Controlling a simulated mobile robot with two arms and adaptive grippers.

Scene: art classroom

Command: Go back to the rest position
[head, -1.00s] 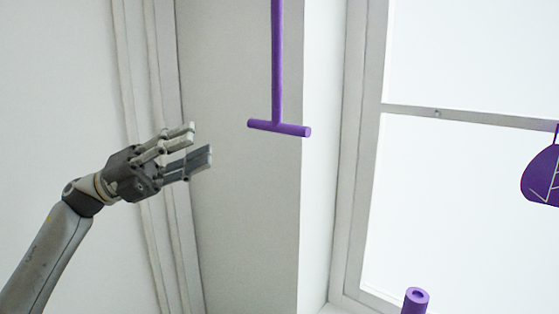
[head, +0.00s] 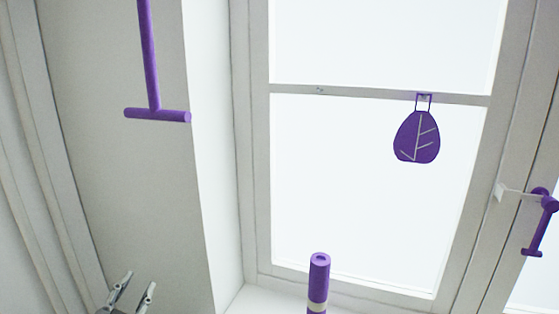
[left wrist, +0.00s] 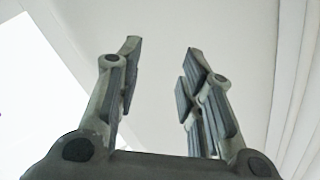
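My left gripper (head: 132,293) shows at the bottom left of the head view, with only its fingertips in the picture. In the left wrist view the two fingers of the left gripper (left wrist: 158,85) stand well apart with nothing between them, so it is open and empty. Behind them is only a pale, plain surface. My right gripper is in neither view.
A purple T-shaped bar (head: 157,114) hangs at the upper left. A purple leaf-shaped piece (head: 416,138) hangs before the window (head: 350,190). A purple cylinder (head: 319,275) stands upright below it. Another purple piece (head: 541,225) is on a white bracket at the right.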

